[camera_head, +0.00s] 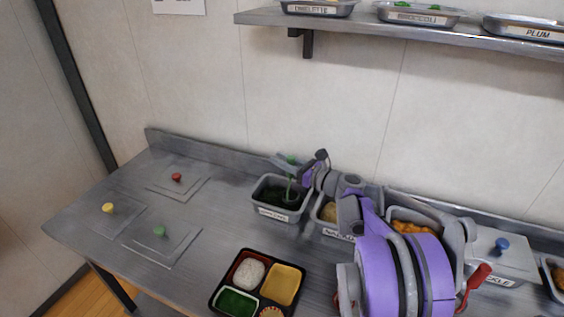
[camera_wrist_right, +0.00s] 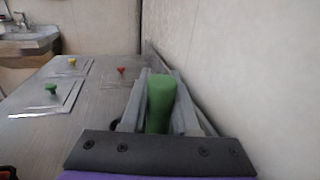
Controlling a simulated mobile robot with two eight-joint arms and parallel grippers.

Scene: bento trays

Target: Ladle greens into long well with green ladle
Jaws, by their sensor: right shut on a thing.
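My right gripper (camera_head: 291,162) is shut on the green ladle (camera_head: 289,187), near the top of its handle. The handle stands roughly upright and its lower end goes down into the greens tub (camera_head: 280,214), so the bowl is hidden. In the right wrist view the green handle (camera_wrist_right: 160,102) sits between the two grey fingers. The black bento tray (camera_head: 214,300) lies at the front of the counter. It shows white rice, a yellow filling and a dark green filling (camera_head: 237,302) in separate wells; its front edge is cut off. My left gripper is not in view.
Several food tubs line the wall to the right, partly behind my right arm. A lid with a blue knob (camera_head: 502,243) and a red handle (camera_head: 479,275) are there. Flat lids with red, yellow and green (camera_head: 159,231) knobs lie left. A shelf (camera_head: 400,27) with trays hangs above.

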